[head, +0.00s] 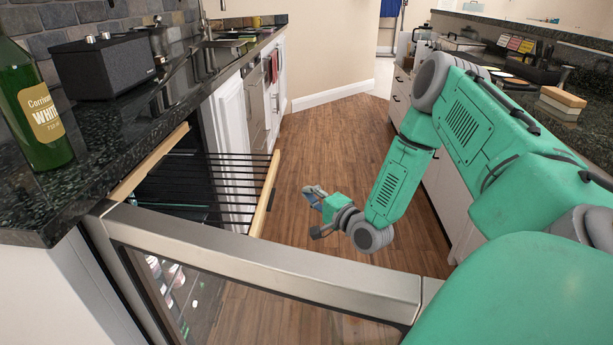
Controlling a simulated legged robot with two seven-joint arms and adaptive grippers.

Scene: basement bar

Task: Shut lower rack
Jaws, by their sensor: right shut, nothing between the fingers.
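A rack (225,172) with dark wires and a light wooden front bar (264,195) sticks out from a cooler under the left counter. A second wooden edge (150,161) shows nearer the counter, at the cooler opening. I cannot tell from this view which level the pulled-out rack is. The cooler's glass door (270,262) with a steel frame stands open across the foreground. My right gripper (312,212) is shut and empty, to the right of the wooden front bar and apart from it, above the floor. My left gripper is not in view.
The left counter (100,130) holds a green wine bottle (38,105) and a black speaker (104,67). White drawers and a dark counter (540,110) line the right side. The wood floor (325,140) between is clear.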

